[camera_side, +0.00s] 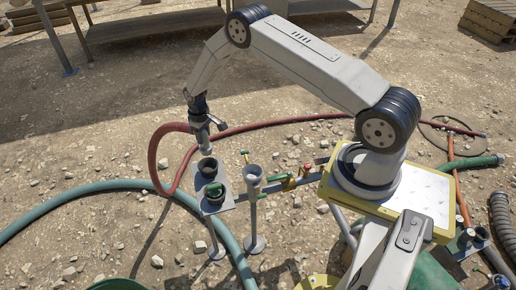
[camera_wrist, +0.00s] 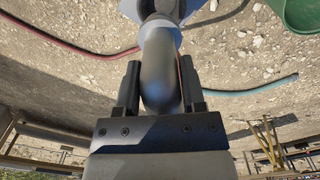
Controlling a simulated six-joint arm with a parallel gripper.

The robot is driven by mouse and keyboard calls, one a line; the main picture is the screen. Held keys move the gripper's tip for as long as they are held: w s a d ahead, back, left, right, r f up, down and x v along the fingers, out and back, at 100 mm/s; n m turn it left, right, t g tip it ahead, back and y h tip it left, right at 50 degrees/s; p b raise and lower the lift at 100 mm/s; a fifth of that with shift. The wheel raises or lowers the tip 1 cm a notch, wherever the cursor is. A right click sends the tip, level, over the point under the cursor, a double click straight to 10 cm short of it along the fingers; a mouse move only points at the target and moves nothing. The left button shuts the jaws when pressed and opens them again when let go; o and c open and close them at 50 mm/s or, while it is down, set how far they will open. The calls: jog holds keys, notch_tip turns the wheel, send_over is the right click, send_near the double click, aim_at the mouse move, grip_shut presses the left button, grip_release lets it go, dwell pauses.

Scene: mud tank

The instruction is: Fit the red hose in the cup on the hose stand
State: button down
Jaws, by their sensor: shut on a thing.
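The red hose (camera_side: 153,160) loops up from the ground to my gripper (camera_side: 197,118). My gripper is shut on the hose's grey curved end piece, which shows between the two fingers in the wrist view (camera_wrist: 160,65). The end piece points down in the side view, its tip just above or at the rim of the rear grey cup (camera_side: 208,172) on the hose stand (camera_side: 217,208). I cannot tell whether the tip is inside the rim. A second cup in front on the stand holds something green (camera_side: 214,190). The wrist view hides the tip.
A separate post with a grey cup (camera_side: 254,180) stands close to the right. A teal hose (camera_side: 75,193) passes under the stand. A green bucket (camera_wrist: 301,14) shows in the wrist view. Stony ground is open at left.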

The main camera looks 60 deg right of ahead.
aim_at(206, 155)
jog(key=shift+w+r, duration=0.1)
jog(key=shift+w, duration=0.2)
jog(key=shift+f, duration=0.2)
jog(key=shift+f, duration=1.3)
jog(key=shift+f, duration=0.15)
jog(key=shift+f, duration=1.35)
jog(key=shift+f, duration=2.2)
dwell(1.3)
jog(key=shift+c, duration=1)
grip_release()
jog(key=shift+o, duration=0.5)
jog(key=shift+s, duration=0.1)
jog(key=shift+f, duration=0.1)
